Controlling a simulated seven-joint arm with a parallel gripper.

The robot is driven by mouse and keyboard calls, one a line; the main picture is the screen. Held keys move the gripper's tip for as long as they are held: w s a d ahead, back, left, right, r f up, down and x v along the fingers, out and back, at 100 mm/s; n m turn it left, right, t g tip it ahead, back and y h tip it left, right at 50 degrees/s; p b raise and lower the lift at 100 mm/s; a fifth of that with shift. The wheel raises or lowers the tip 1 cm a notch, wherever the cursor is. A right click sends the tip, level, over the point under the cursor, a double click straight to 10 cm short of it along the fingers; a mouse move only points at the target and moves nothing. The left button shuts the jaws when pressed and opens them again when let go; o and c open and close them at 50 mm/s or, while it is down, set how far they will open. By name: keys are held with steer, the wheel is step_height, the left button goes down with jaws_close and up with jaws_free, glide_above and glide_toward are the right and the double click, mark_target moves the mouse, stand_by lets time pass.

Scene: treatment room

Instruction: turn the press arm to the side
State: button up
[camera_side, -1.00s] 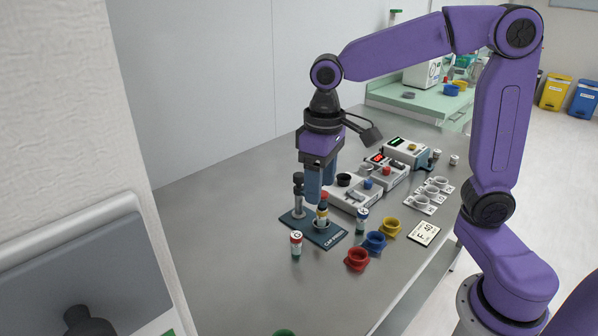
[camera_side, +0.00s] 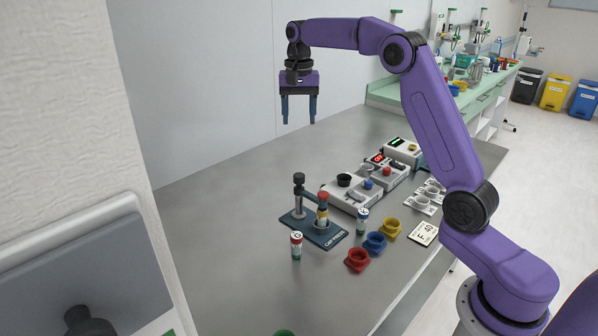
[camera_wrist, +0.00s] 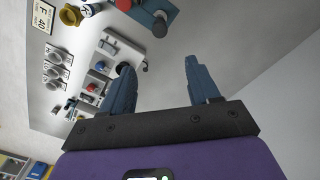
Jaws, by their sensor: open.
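The cap press has a dark blue base (camera_side: 330,238) on the grey table, with a grey post topped by a black knob (camera_side: 299,178). The press arm (camera_side: 310,203) seems to run from the post toward a red-topped piece (camera_side: 323,196) above the base's right part; a yellow band shows under it. My gripper (camera_side: 299,122) is open and empty, high above the table behind the press, fingers pointing down. In the wrist view the open fingers (camera_wrist: 160,75) have nothing between them, and the press base (camera_wrist: 150,8) shows at the top edge, partly cut off.
A capped vial (camera_side: 296,246) stands left of the base and another vial (camera_side: 361,221) right of it. Red (camera_side: 357,260), blue (camera_side: 375,243) and yellow (camera_side: 390,229) cups stand nearby. White devices (camera_side: 350,195) stand behind. The table's back left is clear.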

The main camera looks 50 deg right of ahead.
mark_target(299, 175)
step_height(299, 175, down, 17)
steer(key=shift+f, duration=0.1)
stand_by(0.5)
jaws_close()
